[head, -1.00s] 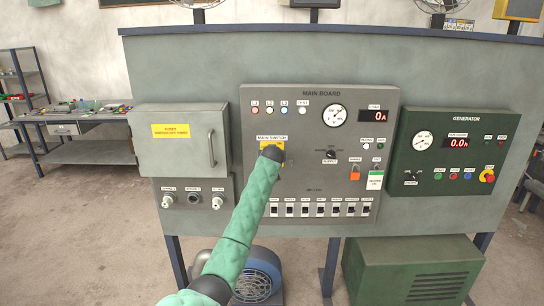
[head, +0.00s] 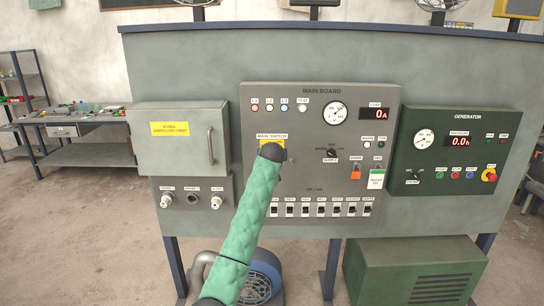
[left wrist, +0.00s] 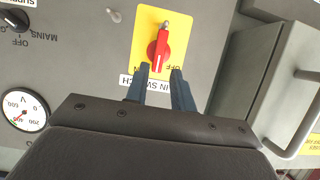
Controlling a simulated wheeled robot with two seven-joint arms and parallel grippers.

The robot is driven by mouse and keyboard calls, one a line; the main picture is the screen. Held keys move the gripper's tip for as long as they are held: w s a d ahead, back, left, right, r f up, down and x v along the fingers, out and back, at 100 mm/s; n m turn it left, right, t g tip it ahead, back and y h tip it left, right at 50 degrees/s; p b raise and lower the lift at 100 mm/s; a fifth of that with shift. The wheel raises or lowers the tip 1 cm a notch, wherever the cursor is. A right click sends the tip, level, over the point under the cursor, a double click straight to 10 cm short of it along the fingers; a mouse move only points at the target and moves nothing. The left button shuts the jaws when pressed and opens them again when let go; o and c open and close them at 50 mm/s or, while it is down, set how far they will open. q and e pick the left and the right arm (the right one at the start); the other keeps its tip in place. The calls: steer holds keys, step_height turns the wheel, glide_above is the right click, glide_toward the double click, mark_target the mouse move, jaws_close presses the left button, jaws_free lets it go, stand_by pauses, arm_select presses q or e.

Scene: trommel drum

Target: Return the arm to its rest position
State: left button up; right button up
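The main switch is a red rotary handle (left wrist: 158,46) on a yellow plate (left wrist: 178,25) in the left wrist view. In the head view only a bit of the yellow plate (head: 265,143) shows above my arm's dark end. My left gripper (left wrist: 160,70) points at the switch. Its two blue-grey fingers are spread apart with a gap between them, and the tips are near the lower end of the red handle. I cannot tell whether they touch it. In the head view the left gripper is hidden behind my green-sleeved arm. My right gripper is not in view.
The main board (head: 310,180) carries a row of breakers, gauges and lamps. A grey cabinet (head: 180,150) with a handle stands out to the left. A green generator panel (head: 455,150) is on the right. A blue motor (head: 262,275) and green box (head: 415,275) are below.

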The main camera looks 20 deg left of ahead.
arm_select(q)
steer(key=s+d+f+m+h, duration=0.2)
steer(key=d+f, duration=0.1)
steer(key=f, duration=0.7)
steer(key=s+d+f+m+h, duration=0.1)
steer(key=s+d+f+m, duration=0.15)
steer(key=f, duration=0.75)
steer(key=s+d+f+g, duration=0.1)
steer(key=s+f, duration=0.5)
steer(key=f, duration=0.4)
steer(key=s+d+f+g+h, duration=0.1)
steer(key=s+f+g, duration=0.1)
steer(key=s+f, duration=0.6)
steer(key=s+d+f+g, duration=0.15)
steer(key=s+f, duration=0.25)
steer(key=f, duration=0.8)
steer(key=s+d+f+g, duration=0.1)
steer(key=s+f+g, duration=0.2)
steer(key=s+f, duration=1.9)
steer(key=s+f+g, duration=0.1)
steer(key=s+f, duration=0.2)
steer(key=s, duration=0.8)
steer(key=s+f+g, duration=0.1)
steer(key=s+f, duration=0.2)
steer(key=s, duration=0.8)
steer(key=s+f+g, duration=0.1)
steer(key=s+f, duration=0.3)
steer(key=s, duration=0.7)
steer(key=shift+d+m, duration=0.15)
steer(key=shift+m, duration=0.2)
